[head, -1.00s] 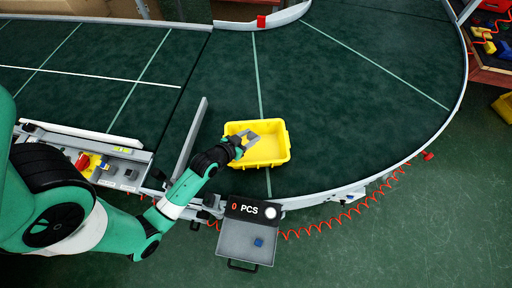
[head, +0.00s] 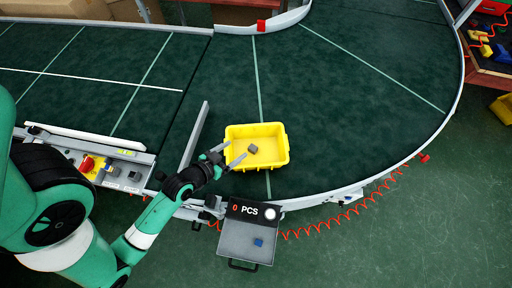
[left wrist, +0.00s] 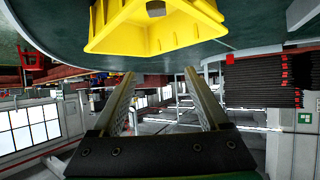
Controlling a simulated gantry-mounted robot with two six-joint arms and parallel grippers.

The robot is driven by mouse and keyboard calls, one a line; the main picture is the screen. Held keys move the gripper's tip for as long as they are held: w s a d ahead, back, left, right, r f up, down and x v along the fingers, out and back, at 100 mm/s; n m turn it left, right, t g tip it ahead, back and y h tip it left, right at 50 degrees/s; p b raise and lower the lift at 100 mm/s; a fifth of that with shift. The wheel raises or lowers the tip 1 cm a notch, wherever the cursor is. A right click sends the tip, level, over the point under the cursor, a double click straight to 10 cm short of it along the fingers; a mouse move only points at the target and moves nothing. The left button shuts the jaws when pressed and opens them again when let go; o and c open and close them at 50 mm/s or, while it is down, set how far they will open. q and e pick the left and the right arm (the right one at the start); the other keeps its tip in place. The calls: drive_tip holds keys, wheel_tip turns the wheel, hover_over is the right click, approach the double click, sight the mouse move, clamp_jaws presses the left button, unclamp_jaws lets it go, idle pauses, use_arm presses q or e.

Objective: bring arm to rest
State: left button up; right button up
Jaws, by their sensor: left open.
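My left gripper (head: 234,152) is open and empty at the left side of the yellow bin (head: 287,150), on the conveyor. One fingertip is close to the bin's left wall; I cannot tell if they touch. A small grey block (head: 252,149) lies inside the bin. In the left wrist view, the two spread fingers (left wrist: 158,76) show with nothing between them, and the yellow bin (left wrist: 150,42) is at the top with the dark block (left wrist: 156,8) in it. My right gripper is not in view.
A metal guide (head: 194,135) stands left of the gripper. A control panel (head: 108,172) lies at the left. The belt right of the bin is clear.

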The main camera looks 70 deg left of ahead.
use_arm(q)
drive_tip(key=shift+s+d+r, duration=0.25)
drive_tip(key=shift+s+r, duration=0.1)
drive_tip(key=shift+s, duration=0.2)
drive_tip(key=w+d+r+m+t+h, duration=0.1)
drive_tip(key=w+r+m+t, duration=0.15)
drive_tip(key=w+r, duration=0.6)
drive_tip(key=w+d+r+m+t, duration=0.15)
drive_tip(key=w+r+t, duration=0.25)
drive_tip(key=w+r, duration=0.5)
drive_tip(key=w+d+r+m+t+h, duration=0.1)
drive_tip(key=w+d+r+t+h, duration=0.2)
drive_tip(key=r, duration=0.8)
drive_tip(key=w+d+r+m+t, duration=0.15)
drive_tip(key=d+r, duration=0.25)
drive_tip(key=r, duration=0.6)
drive_tip(key=s+d+r+m+t+h, duration=0.1)
drive_tip(key=s+d+r+t+h, duration=0.2)
drive_tip(key=r, duration=0.9)
drive_tip(key=s+d+r+t+h, duration=0.25)
drive_tip(key=s+d+r, duration=0.2)
drive_tip(key=r, duration=0.75)
wheel_tip(320, 180, up, 27)
drive_tip(key=n+y+p, duration=0.1)
drive_tip(key=p, duration=2.6)
drive_tip(key=shift+w+y, duration=0.25)
drive_tip(key=shift+y, duration=0.1)
